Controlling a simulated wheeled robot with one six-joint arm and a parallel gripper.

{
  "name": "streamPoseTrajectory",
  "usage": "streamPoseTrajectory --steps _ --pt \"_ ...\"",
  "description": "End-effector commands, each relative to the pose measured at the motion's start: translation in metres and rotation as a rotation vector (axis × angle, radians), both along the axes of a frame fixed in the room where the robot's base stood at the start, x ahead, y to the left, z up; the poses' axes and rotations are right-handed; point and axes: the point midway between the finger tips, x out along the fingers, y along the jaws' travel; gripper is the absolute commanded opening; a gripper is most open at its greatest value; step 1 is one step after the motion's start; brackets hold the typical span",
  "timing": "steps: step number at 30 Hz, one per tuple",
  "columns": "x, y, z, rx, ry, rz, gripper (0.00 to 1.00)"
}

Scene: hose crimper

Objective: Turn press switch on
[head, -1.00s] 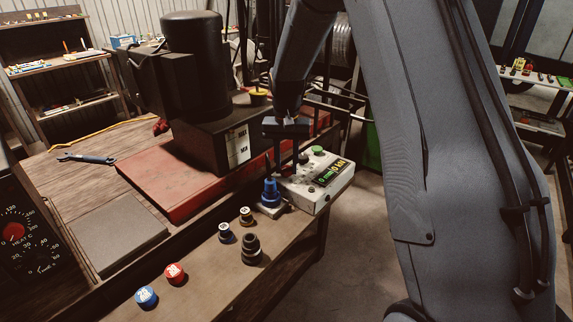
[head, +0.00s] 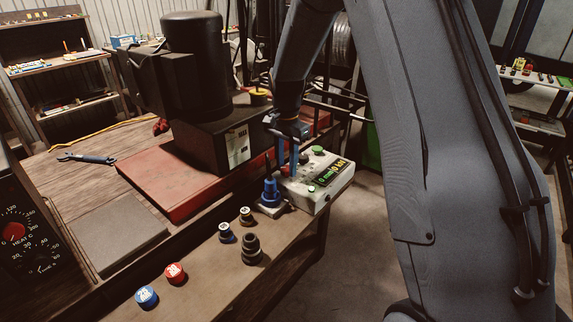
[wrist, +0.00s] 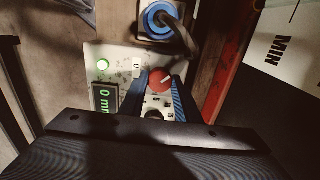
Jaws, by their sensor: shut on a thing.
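The control box (head: 312,204) is a pale box with a lit display (head: 331,173) at the bench's right end. Its red round switch knob (wrist: 160,79) has a pale pointer line and shows between my blue fingertips in the wrist view. My gripper (head: 287,167) is down at the box and shut on the knob. The fingers mostly hide the knob in the head view. A dial scale below it in the wrist view is partly covered by my gripper. A small green light (wrist: 103,64) glows on the box beside the display.
Several dies, including a red one (head: 175,273) and a blue one (head: 146,296), sit on the front ledge.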

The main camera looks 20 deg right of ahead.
Motion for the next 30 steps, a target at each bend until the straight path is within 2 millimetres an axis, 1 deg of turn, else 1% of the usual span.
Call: streamPoseTrajectory --steps 12,13,16,26,29,30 --pt "0.002 0.001 0.002 0.001 -0.004 -0.008 0.07" --pt "0.002 0.001 0.002 0.001 -0.004 -0.008 0.31" --pt "0.001 0.000 0.002 0.001 -0.004 -0.008 0.48" --pt "0.001 0.000 0.002 0.000 -0.002 -0.007 0.48" --pt "0.002 0.000 0.010 0.001 -0.004 -0.007 0.48" --pt "0.002 0.000 0.016 0.000 -0.006 -0.007 0.48"
